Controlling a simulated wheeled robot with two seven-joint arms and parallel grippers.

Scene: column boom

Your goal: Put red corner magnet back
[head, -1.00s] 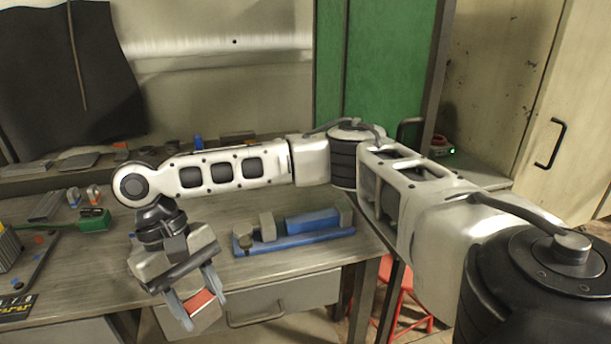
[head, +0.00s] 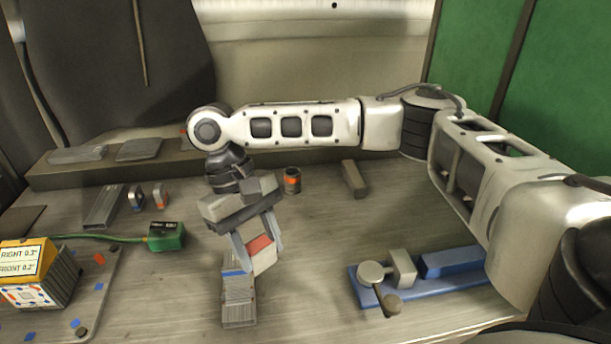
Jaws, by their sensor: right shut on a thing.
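My right gripper (head: 262,258) is shut on the red corner magnet (head: 259,246), which shows as a red face with a pale side between the fingers. The gripper points down and holds it over the workbench (head: 310,230). Behind and below it in the picture is a grey ribbed metal block (head: 238,308) with a blue stripe. I cannot tell how far the magnet is above the block. The fingers hide part of the magnet. My left gripper is not in view.
A blue vise-like fixture (head: 445,262) stands at the right. At the left are a green box (head: 166,236) with a cable, a yellow-topped labelled block (head: 25,258) and a plate with coloured marks (head: 98,292). A small dark can (head: 292,180) stands behind the gripper.

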